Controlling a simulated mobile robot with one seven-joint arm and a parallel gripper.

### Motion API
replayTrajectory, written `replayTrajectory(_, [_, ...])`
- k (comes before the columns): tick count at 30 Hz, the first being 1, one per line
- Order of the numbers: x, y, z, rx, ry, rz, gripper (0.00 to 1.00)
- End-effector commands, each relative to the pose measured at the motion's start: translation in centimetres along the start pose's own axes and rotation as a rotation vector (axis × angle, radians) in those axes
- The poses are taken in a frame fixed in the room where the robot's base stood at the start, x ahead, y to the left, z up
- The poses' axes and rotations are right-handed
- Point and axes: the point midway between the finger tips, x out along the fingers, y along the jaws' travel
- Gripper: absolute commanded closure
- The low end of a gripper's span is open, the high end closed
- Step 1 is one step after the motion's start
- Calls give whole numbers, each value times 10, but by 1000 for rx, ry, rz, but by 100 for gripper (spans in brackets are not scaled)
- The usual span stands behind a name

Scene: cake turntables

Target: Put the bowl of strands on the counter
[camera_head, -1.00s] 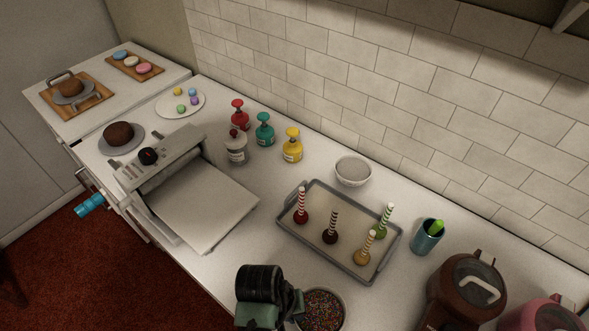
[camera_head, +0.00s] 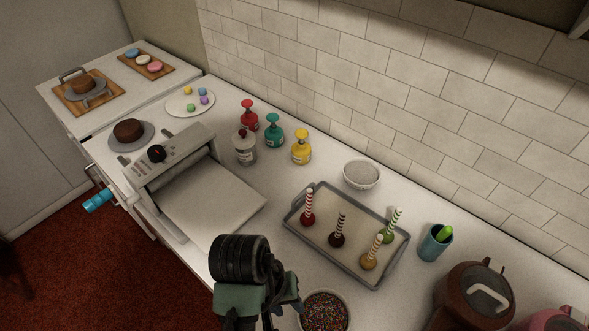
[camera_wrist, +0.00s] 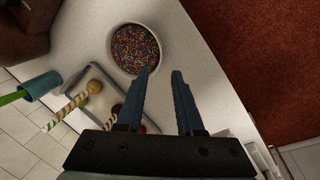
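The bowl of strands (camera_head: 325,312) is a pale round bowl full of many-coloured sprinkles. It stands upright on the white counter (camera_head: 262,232) near the front edge, at the bottom of the head view and partly cut off there. In the wrist view the bowl (camera_wrist: 136,50) lies just beyond my fingertips and a little to the left. My gripper (camera_wrist: 160,73) is open, with an empty gap between its two blue-grey fingers, and does not touch the bowl. In the head view my wrist is left of the bowl and the fingertips are not clear.
A grey tray (camera_head: 296,222) with several cake pops stands behind the bowl. A dough sheeter (camera_head: 203,207) stands left. Bottles (camera_head: 273,134) line the wall side.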

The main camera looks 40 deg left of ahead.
Motion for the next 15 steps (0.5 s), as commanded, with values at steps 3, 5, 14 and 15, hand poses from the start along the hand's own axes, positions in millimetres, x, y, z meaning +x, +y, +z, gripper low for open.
replayTrajectory(3, [-17,1,0,-1,-2,0,64])
replayTrajectory(5, [-20,1,0,-1,-2,0,64])
replayTrajectory(14, [-23,0,0,0,-1,0,64])
replayTrajectory(15, [-23,0,0,0,-1,0,64])
